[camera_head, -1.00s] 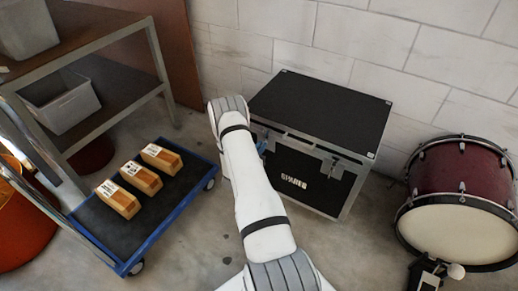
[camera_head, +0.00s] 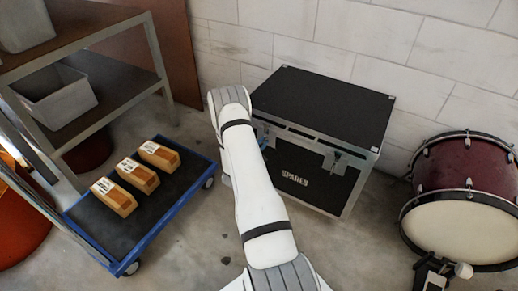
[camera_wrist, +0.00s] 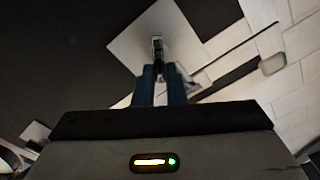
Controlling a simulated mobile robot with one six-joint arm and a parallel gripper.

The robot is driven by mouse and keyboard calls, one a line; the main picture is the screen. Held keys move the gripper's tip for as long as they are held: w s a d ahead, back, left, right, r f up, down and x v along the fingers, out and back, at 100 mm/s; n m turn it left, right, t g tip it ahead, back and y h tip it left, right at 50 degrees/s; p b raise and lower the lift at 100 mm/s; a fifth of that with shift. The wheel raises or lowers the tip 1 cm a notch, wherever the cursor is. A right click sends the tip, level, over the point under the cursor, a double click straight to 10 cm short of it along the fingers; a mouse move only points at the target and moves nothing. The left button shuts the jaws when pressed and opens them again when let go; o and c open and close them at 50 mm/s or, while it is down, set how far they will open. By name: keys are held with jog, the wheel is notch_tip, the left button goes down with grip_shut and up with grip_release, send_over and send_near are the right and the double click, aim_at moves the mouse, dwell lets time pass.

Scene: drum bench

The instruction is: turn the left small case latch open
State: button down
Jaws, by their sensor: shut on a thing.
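The black case (camera_head: 320,105) with silver edges stands on the floor against the wall, its lid shut. Its right latch (camera_head: 336,161) is in plain sight on the front. The left latch is mostly hidden behind my arm in the head view. In the wrist view a small metal latch (camera_wrist: 157,47) stands on a pale plate (camera_wrist: 130,42). My gripper (camera_wrist: 160,74) has its blue fingers shut on this latch. In the head view only a bit of blue finger shows beside my arm, at the case's left front.
A blue-edged cart (camera_head: 148,240) with three boxes (camera_head: 138,176) stands to the left, near a shelf (camera_head: 105,72) with grey bins. A red drum (camera_head: 462,200) with a pedal stands at the right. Bare floor lies between cart and case.

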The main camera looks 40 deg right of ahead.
jog(key=m+b, duration=0.2)
jog(key=f+m+b, duration=0.1)
jog(key=m+b, duration=0.1)
jog(key=s+m+b, duration=0.1)
jog(key=m+b, duration=0.1)
jog(key=shift+s+d+f+m, duration=0.1)
jog(key=shift+d+f+m, duration=0.05)
jog(key=shift+d+m, duration=0.15)
jog(key=m+b, duration=0.3)
jog(key=b, duration=0.1)
jog(key=shift+f+m, duration=0.1)
jog(key=shift+m, duration=0.2)
jog(key=c, duration=1.5)
grip_release()
jog(key=shift+a, duration=0.1)
jog(key=shift+r, duration=0.2)
jog(key=p+v, duration=0.2)
jog(key=v, duration=0.5)
jog(key=shift+a, duration=0.4)
